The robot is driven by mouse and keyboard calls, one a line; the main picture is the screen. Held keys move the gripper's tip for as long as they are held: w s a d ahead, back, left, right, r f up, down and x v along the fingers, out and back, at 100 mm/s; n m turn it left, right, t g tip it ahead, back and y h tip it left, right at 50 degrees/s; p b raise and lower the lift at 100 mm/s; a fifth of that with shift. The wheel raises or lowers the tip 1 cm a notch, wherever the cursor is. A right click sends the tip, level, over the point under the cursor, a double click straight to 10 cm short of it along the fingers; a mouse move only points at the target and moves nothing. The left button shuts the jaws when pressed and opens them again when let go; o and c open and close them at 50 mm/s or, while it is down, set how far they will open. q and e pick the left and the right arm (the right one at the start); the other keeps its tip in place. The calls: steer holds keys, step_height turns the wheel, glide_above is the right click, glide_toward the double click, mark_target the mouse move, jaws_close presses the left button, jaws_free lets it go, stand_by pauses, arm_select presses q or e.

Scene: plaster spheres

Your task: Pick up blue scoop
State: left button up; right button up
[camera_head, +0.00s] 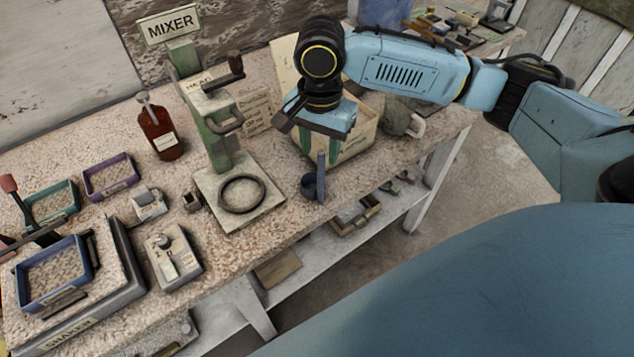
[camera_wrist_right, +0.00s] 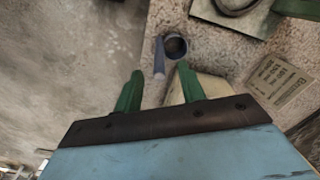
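The blue scoop (camera_head: 309,185) is on the stone worktop near its front edge, right of the mixer. It has a dark round cup and a blue handle. In the right wrist view its cup (camera_wrist_right: 175,46) and handle (camera_wrist_right: 159,57) lie just beyond the fingertips. My right gripper (camera_head: 318,152) points down above the scoop, beside a wooden crate. Its green fingers are apart in the right wrist view (camera_wrist_right: 160,70), with nothing between them. The handle lines up with the gap; I cannot tell the exact height between them. My left gripper is not in view.
The mixer (camera_head: 213,125) with a ring on its base stands left of the scoop. The open crate (camera_head: 348,150) is close behind my right gripper, with a grey mug (camera_head: 400,118) beside it. A brown bottle (camera_head: 158,128) and several trays stand farther left.

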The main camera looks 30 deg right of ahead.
steer(key=f+b, duration=0.1)
steer(key=f, duration=0.4)
steer(key=shift+d+f, duration=0.15)
steer(key=shift+d, duration=0.05)
jaws_close()
